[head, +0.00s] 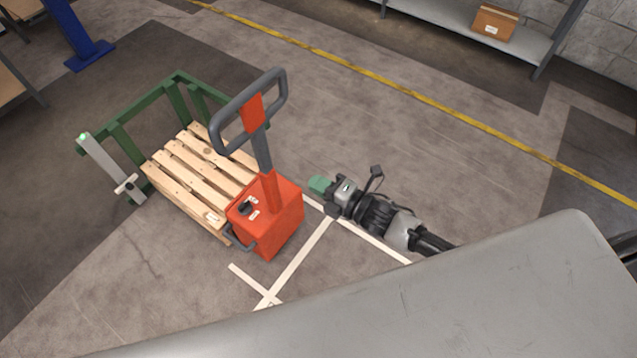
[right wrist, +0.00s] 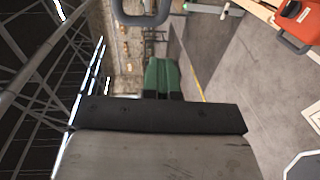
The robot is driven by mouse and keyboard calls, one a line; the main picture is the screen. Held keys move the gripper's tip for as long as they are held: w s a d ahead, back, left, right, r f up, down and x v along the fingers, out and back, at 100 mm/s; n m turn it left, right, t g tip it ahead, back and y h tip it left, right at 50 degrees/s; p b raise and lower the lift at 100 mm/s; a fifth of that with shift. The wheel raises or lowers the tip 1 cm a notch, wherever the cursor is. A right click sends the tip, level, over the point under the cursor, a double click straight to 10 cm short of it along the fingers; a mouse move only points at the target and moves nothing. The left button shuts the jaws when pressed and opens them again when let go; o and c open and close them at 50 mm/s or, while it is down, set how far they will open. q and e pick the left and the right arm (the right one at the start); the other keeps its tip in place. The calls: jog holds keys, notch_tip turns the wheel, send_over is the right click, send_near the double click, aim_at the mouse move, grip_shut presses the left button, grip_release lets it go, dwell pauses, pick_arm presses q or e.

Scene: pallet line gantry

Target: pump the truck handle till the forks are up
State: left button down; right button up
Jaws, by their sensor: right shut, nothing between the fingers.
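The orange pallet truck (head: 268,222) stands at the near end of a wooden pallet (head: 190,170). Its handle (head: 250,110), a grey loop with an orange centre on an orange and grey shaft, stands up, tilted. My right gripper (head: 319,185), with green fingertips, is shut and empty, to the right of the truck and apart from the handle. In the right wrist view the green fingers (right wrist: 162,77) are together, and part of the grey handle loop (right wrist: 140,12) shows at the top. The forks are hidden under the pallet. My left gripper is not in view.
A green frame (head: 150,98) surrounds the far side of the pallet, with a grey post (head: 108,165) at its left. White floor lines (head: 300,255) run in front of the truck. A shelf (head: 470,35) with a cardboard box (head: 495,23) stands at the back right. The floor right of the truck is clear.

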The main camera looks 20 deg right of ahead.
jog(key=o, duration=1)
jog(key=b+v, duration=0.2)
jog(key=v, duration=0.9)
jog(key=shift+b, duration=0.3)
jog(key=shift+w, duration=0.1)
